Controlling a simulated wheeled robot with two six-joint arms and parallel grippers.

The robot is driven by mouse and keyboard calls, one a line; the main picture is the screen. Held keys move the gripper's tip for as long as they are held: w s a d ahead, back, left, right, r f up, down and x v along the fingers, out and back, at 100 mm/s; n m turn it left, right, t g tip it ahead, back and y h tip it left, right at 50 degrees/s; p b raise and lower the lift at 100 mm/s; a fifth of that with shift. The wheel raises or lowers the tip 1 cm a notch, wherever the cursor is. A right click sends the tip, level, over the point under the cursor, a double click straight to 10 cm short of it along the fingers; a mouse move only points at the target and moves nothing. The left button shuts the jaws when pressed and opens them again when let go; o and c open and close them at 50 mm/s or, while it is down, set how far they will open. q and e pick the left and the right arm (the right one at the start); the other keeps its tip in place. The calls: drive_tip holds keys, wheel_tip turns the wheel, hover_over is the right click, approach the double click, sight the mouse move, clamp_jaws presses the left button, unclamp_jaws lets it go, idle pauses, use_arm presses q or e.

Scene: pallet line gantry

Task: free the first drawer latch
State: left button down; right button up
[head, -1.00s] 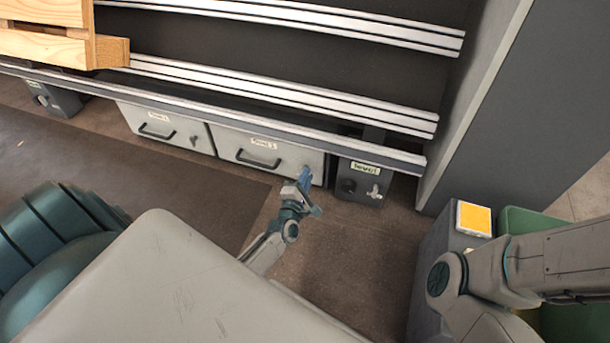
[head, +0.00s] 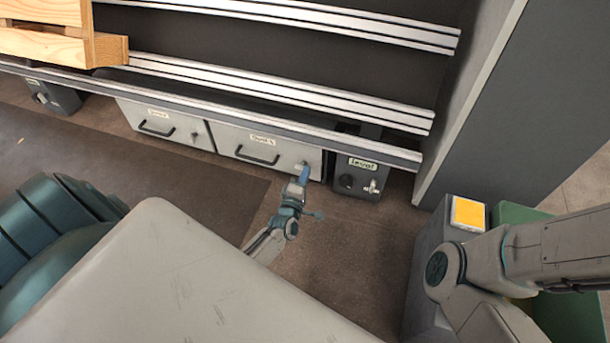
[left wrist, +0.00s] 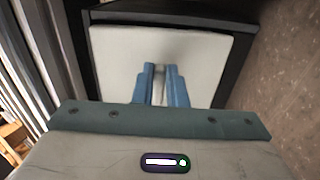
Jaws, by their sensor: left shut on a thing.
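Two pale grey drawers sit side by side under the gantry rail: a left drawer (head: 165,126) and a right drawer (head: 240,142), each with a black handle. Their labels are too blurred to read for certain. The left drawer's small latch (head: 196,136) shows at its right side. My left gripper (head: 302,175) is at the right end of the right drawer's front, over that drawer's latch. In the left wrist view, the blue fingers (left wrist: 162,85) are shut on a small latch (left wrist: 159,72) against the pale drawer front; they mostly hide it. My right gripper is out of view.
A dark box with a knob and a label (head: 362,164) stands just right of the right drawer. A grey pedestal with a yellow top (head: 468,213) stands at right. White rails (head: 290,100) run above the drawers. The floor before the drawers is clear.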

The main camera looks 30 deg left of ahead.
use_arm(q)
drive_tip(key=c, duration=1.5)
unclamp_jaws()
drive_tip(key=shift+o, duration=0.2)
